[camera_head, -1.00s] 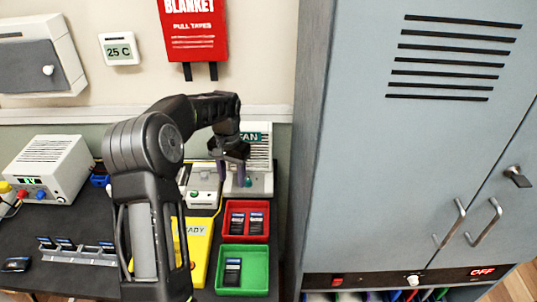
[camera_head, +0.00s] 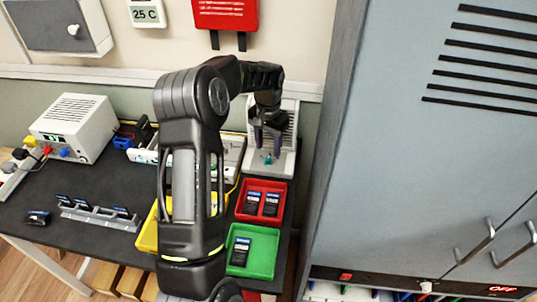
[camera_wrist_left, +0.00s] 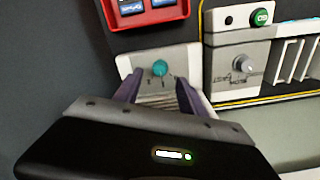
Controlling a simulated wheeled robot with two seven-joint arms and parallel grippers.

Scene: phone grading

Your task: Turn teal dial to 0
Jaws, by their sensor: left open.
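The teal dial (camera_head: 268,159) sits on the sloped front of the white fan unit (camera_head: 284,168) at the back right of the bench. In the left wrist view the teal dial (camera_wrist_left: 160,68) lies just beyond the fingertips, between their lines. My left gripper (camera_head: 270,145) is open and empty, its fingers pointing down at the dial. Its purple fingers also show in the left wrist view (camera_wrist_left: 158,88), spread to either side below the dial. Whether a finger touches the dial cannot be told. The dial's scale marks are too small to read. My right gripper is not in view.
A red tray (camera_head: 241,214) and a green tray (camera_head: 272,271) hold phones in front of the fan unit. A unit with a grey knob (camera_wrist_left: 243,64) stands beside it. A tall grey cabinet (camera_head: 400,150) bounds the right side.

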